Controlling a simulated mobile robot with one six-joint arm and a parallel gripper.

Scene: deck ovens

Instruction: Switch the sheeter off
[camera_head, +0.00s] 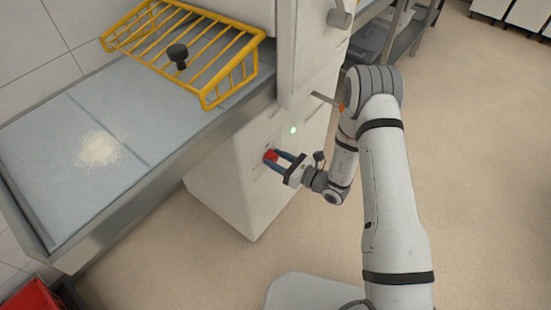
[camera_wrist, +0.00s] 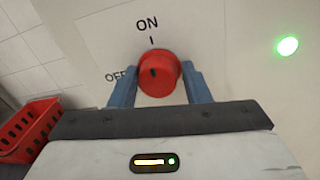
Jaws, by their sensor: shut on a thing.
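The sheeter (camera_head: 245,185) is a white cabinet with a belt table (camera_head: 60,150). A red rotary knob (camera_wrist: 158,75) sits on its side panel, and it also shows in the head view (camera_head: 270,156). The panel is marked ON above the knob and OFF to its left, partly hidden. A small dark mark shows on the knob's face, just under the ON tick. A green lamp (camera_wrist: 287,46) glows right of the knob. My gripper (camera_head: 279,160) is shut on the knob, one blue finger on each side.
A yellow wire guard (camera_head: 215,97) with a black knob (camera_head: 177,52) stands over the belt, where a flour patch (camera_head: 98,150) lies. A red crate (camera_head: 32,299) is at the lower left. Floor (camera_head: 480,170) at the right is clear.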

